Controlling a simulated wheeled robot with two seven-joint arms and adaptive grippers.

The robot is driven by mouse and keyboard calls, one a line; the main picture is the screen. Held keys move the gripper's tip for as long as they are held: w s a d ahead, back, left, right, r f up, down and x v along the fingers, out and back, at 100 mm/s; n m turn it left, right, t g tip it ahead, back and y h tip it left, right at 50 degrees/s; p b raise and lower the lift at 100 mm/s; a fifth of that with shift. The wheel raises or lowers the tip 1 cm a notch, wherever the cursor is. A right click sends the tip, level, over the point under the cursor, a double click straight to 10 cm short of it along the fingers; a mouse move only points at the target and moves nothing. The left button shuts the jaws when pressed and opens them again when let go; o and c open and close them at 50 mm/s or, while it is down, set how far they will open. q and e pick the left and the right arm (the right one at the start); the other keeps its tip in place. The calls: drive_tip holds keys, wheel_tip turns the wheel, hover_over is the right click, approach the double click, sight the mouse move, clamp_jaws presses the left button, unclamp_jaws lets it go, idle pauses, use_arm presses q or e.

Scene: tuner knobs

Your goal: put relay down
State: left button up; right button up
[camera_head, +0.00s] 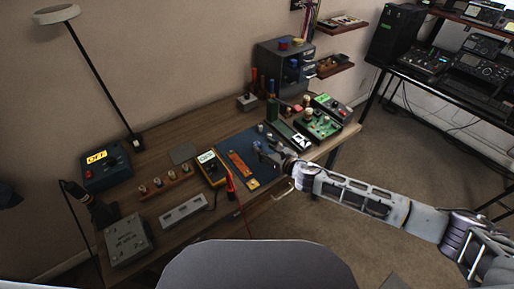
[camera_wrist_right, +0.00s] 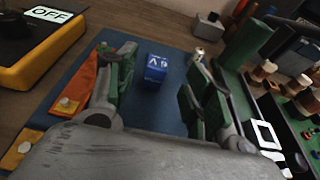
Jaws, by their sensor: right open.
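In the right wrist view a small blue block with white markings, which looks like the relay (camera_wrist_right: 156,72), sits on the dark blue mat (camera_wrist_right: 65,105). My right gripper (camera_head: 266,149) is over the mat's right part in the head view. Its two green-padded fingers are spread wide in the wrist view, one on each side of the blue block, with clear gaps to both. In the head view the gripper hides the block, or it is too small to make out. My left gripper is not in view.
An orange strip (camera_head: 239,163) lies left of the gripper, beside a yellow meter (camera_head: 211,168). A green circuit board (camera_head: 318,125) with knobs stands close on the right. The bench's front edge is near my right arm.

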sight(257, 143)
drive_tip(key=shift+w+a, duration=0.25)
idle(0.3)
drive_tip(key=shift+x, duration=2.5)
drive_tip(key=shift+s+f, duration=0.1)
drive_tip(key=shift+s, duration=0.05)
clamp_jaws()
